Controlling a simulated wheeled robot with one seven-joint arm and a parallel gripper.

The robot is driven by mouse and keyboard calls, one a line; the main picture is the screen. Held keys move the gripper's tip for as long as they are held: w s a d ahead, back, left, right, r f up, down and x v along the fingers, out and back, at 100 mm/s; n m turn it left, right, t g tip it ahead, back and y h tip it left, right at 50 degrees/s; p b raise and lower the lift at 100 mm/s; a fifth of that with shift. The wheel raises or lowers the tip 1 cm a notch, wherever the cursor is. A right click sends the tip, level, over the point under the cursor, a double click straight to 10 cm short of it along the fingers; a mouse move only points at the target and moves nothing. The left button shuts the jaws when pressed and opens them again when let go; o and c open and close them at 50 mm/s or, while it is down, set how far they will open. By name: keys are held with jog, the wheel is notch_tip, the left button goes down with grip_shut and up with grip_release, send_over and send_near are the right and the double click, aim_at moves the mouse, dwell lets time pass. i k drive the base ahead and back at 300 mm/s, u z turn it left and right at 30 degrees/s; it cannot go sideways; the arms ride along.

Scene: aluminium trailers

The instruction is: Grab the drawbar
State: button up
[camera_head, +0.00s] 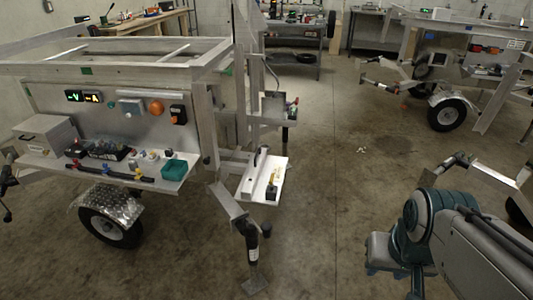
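I cannot tell for sure which part is the drawbar. At the right edge, a pale metal bar (490,166) with a dark end juts out beside my arm, with a small dark wheel below it. The near left trailer (130,75) has a metal support leg (228,200) with a black jack at its front right corner. The far trailer (480,45) has metal bars (385,83) reaching left with dark ends. My teal and grey arm is folded at the lower right, apart from all of these. My gripper cannot be made out clearly there.
The near trailer carries a panel with lights and a shelf (60,164) with a green bin (174,169). A small white platform (262,182) sticks out at its right. Workbenches stand along the back wall. The concrete floor (335,180) between the trailers is open.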

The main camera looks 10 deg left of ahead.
aim_at(248, 191)
jog(key=k, duration=0.45)
jog(key=u, duration=1.45)
jog(key=i, duration=1.8)
jog(key=z, duration=0.9)
jog(key=i, duration=0.6)
jog(key=z, duration=0.55)
